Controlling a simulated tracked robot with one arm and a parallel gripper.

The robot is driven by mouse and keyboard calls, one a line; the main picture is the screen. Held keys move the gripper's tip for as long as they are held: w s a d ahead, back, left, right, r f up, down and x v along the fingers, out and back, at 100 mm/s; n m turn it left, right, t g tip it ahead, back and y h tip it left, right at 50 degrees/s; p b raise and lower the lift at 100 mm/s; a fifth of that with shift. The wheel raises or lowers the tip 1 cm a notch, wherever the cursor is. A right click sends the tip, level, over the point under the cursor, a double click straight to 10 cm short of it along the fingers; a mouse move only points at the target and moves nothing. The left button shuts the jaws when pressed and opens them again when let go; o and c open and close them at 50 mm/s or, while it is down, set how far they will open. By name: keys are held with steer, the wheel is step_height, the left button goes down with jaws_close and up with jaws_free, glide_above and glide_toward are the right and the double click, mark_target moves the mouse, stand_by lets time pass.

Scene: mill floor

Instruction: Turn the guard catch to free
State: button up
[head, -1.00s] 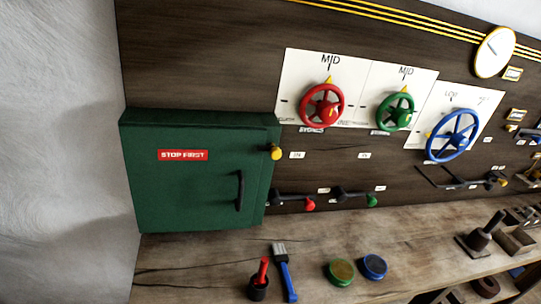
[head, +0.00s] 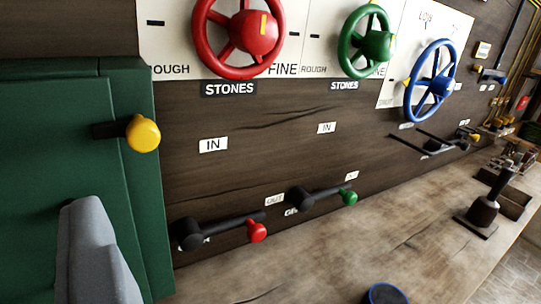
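The guard catch (head: 142,134) is a short black bar with a round yellow knob at its right end. It lies about level near the upper right edge of the green guard box (head: 40,130). A grey part of my gripper (head: 88,240) shows at the lower left, in front of the box, below and left of the catch. It appears apart from the catch. Only one grey finger-like piece is in view, so I cannot tell whether the gripper is open or shut. The box's door handle is hidden or out of view.
To the right are red (head: 237,38), green (head: 366,42) and blue (head: 431,80) wheels. Below them are levers with red (head: 257,231) and green (head: 349,197) knobs. A blue-rimmed round item (head: 385,294) lies on the wooden bench (head: 330,255).

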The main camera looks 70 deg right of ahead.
mark_target(140, 142)
steer(key=s+d+f+h, duration=0.2)
steer(key=d+f, duration=0.2)
steer(key=d, duration=0.1)
steer(key=shift+m+g, duration=0.3)
steer(key=shift+m, duration=0.1)
steer(key=p+x, duration=0.1)
steer(key=x, duration=1.2)
steer(key=shift+w+d+r, duration=0.1)
steer(key=shift+w+r, duration=0.05)
steer(key=shift+w, duration=0.2)
steer(key=c, duration=1)
